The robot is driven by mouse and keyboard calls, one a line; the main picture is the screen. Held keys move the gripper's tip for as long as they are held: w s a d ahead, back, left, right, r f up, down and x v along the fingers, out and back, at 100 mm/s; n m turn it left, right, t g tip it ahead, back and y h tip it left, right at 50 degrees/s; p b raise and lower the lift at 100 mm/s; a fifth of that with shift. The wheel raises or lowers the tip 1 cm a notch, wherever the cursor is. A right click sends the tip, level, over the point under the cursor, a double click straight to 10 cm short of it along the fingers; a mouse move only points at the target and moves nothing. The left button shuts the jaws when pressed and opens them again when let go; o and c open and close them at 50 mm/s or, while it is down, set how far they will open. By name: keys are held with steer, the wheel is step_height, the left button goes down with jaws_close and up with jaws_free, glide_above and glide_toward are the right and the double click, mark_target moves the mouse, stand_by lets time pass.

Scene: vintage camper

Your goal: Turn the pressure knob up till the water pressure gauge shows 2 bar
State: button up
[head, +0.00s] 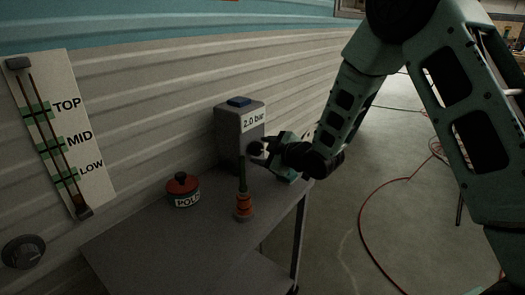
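A grey box (228,135) stands on the bench against the camper wall, with a blue button or cap (239,102) on top. A white plate reading "2.0 bar" (253,120) is on its front. My gripper (262,150) is at the front of this box, just below the plate. A dark round part with a pale spot shows there; I cannot tell whether it is a knob or part of my gripper. The fingers are too small and dark to read, and contact is unclear. A dark round knob (23,251) is on the wall at the lower left.
A white board (72,115) marked TOP, MID and LOW, with green bands and a slot, is on the wall. A red-lidded tin (183,189) labelled "POLI…" and an orange-and-green upright item (243,203) stand on the grey bench (150,240). A red hose (365,245) lies on the floor.

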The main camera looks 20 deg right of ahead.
steer(key=c, duration=0.8)
steer(key=shift+r+m+p, duration=0.15)
steer(key=shift+m+p, duration=0.15)
steer(key=shift+p, duration=0.2)
steer(key=shift+y, duration=0.3)
steer(key=o, duration=1)
